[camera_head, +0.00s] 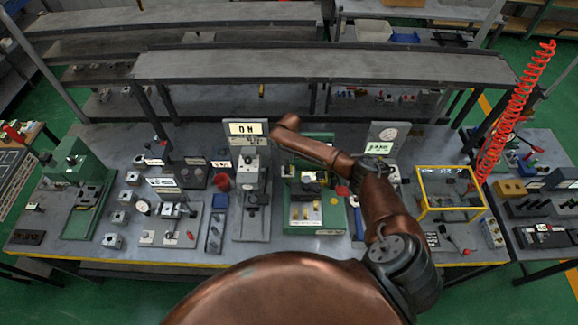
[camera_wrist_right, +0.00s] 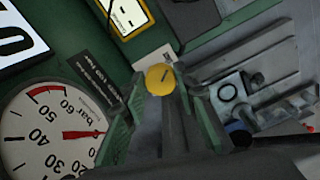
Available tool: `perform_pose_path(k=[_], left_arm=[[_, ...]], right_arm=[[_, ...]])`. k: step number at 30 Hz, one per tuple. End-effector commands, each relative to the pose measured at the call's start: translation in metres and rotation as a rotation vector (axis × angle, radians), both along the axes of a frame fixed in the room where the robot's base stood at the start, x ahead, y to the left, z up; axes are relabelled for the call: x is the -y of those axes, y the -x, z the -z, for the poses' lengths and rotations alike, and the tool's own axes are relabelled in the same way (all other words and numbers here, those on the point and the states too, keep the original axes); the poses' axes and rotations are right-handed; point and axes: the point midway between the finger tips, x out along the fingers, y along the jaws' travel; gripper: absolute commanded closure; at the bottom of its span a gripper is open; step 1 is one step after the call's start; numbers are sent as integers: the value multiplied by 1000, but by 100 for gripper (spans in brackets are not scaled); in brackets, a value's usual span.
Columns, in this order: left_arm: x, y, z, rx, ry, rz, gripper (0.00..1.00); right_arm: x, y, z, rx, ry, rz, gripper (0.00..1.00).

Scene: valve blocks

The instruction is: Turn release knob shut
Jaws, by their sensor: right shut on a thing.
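The release knob (camera_wrist_right: 160,78) is a round yellow knob with a dark mark on its face, seen in the right wrist view. My right gripper (camera_wrist_right: 167,86) is shut on it, with one finger on each side. In the head view my copper right arm reaches over a green valve block (camera_head: 332,218) on the bench. The arm covers part of the block, and I cannot make out the fingertips there. My left gripper is not in view.
A pressure gauge (camera_wrist_right: 55,130) with a red needle, marked in bar, is close to the gripper in the right wrist view. A yellow-framed case (camera_head: 450,190) stands right of my arm. Other fixtures crowd the bench, and a shelf (camera_head: 325,67) spans behind it.

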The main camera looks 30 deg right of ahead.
Motion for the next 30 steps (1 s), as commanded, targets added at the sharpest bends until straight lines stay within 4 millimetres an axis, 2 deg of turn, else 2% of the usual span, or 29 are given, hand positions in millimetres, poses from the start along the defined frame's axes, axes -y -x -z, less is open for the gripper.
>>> perform_pose_path(k=[9,19,23,30], left_arm=[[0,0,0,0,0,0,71],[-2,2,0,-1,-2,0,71],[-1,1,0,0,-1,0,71],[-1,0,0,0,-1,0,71]], right_arm=[[0,0,0,1,0,0,56],[0,-1,-5,2,-1,0,56],[0,-1,-22,4,1,-2,56],[0,-1,-73,4,0,-2,56]])
